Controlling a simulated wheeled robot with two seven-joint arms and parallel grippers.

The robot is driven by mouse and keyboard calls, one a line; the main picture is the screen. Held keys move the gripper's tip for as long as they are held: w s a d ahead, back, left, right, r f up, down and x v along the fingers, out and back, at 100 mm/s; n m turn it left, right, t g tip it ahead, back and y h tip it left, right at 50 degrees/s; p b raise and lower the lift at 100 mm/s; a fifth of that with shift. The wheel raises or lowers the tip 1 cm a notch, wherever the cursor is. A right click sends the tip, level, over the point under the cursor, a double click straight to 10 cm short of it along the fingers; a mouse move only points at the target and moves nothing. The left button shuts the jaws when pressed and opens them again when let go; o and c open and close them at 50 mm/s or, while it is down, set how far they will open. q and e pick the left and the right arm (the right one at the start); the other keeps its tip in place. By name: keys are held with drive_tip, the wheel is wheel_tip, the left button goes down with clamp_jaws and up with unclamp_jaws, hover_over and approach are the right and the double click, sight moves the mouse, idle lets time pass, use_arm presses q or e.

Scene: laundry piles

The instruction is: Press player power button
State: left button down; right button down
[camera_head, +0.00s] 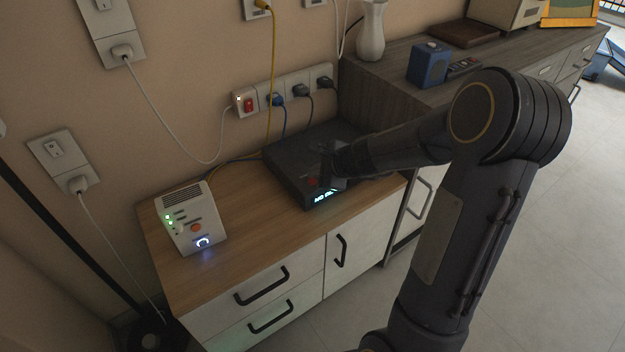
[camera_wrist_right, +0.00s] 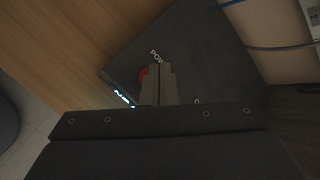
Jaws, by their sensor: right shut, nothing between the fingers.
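The player (camera_head: 290,155) is a flat black box on the wooden cabinet top, with a lit display (camera_head: 325,197) on its front edge. Its red power button (camera_head: 311,182) is on the top near the front, and it also shows in the right wrist view (camera_wrist_right: 143,73), partly hidden by my fingers. Lettering starting "PO" is beside it. My right gripper (camera_head: 326,180) is shut and empty, pointing down over the player's front part. In the wrist view its fingertips (camera_wrist_right: 158,68) are right beside the button; I cannot tell whether they touch it. My left gripper is not in view.
A white router-like box (camera_head: 190,218) with green lights and an orange button stands left on the cabinet top (camera_head: 245,235). A wall socket strip with a red switch (camera_head: 248,104) and cables is behind. A blue box (camera_head: 428,66) and white vase (camera_head: 371,32) stand on the grey cabinet.

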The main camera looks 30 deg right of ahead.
sight(316, 184)
idle(0.5)
drive_tip(key=shift+f+b, duration=0.45)
drive_tip(key=shift+b, duration=0.05)
drive_tip(key=shift+f, duration=0.15)
idle(0.4)
drive_tip(key=shift+r+p, duration=0.4)
drive_tip(key=shift+r, duration=0.2)
wheel_tip(316, 184, up, 6)
drive_tip(key=p, duration=0.5)
drive_tip(key=shift+p, duration=0.35)
